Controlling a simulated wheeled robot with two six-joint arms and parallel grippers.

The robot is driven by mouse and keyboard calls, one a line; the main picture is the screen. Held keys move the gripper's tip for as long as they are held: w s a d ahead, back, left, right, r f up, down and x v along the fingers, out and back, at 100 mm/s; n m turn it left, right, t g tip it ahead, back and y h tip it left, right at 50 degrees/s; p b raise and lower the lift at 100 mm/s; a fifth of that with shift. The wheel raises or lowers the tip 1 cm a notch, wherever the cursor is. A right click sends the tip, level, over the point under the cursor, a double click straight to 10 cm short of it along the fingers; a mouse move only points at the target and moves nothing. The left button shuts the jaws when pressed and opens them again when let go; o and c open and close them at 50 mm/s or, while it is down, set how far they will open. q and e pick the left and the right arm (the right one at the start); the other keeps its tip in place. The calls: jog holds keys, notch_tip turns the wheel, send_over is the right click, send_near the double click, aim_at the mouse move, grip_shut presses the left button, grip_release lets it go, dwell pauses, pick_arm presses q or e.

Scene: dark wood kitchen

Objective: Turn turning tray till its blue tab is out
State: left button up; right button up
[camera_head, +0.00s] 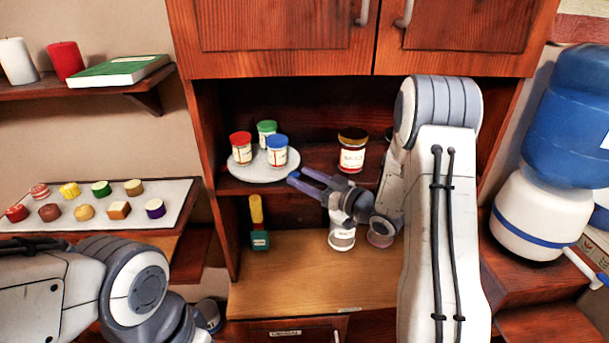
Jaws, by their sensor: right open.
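The turning tray (262,174) is a white round disc on the middle shelf of the open cabinet. It carries a red-lidded jar (241,148), a green-lidded jar (266,132) and a blue-lidded jar (277,151).
A brown-lidded jar (352,150) stands on the same shelf, right of the tray. A green bottle with a yellow top (258,225) and a white-labelled jar (341,237) stand below. A board of small colored pieces (98,206) is left; a water dispenser (545,210) is right.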

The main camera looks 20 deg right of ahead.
grip_shut()
dwell(1.4)
